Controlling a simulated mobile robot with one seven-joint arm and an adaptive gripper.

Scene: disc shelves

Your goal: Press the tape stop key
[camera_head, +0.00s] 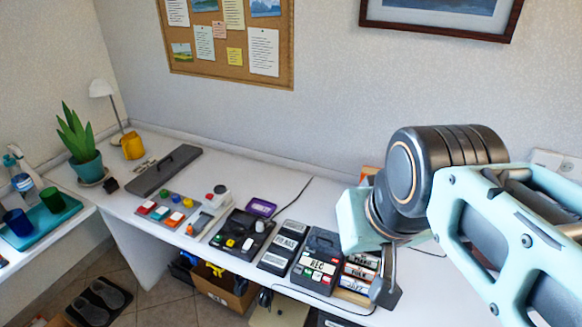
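A dark tape recorder (322,244) stands on the white desk, right of the middle. It bears a white label reading "REC" and a row of small keys (313,275) along its front, with red, green and pale ones among them. Which key is the stop key is too small to tell. My gripper (384,288) points down to the right of the recorder, over or in front of a stack of labelled cassettes. Its fingers show edge-on, so I cannot tell whether they are open or shut. It appears apart from the recorder's keys.
Left of the recorder are a dark labelled case (283,247), a black panel with knobs (240,236) and a grey board with coloured buttons (167,211). The labelled cassettes (359,272) are partly hidden by my gripper. A cardboard box (228,294) stands below the desk.

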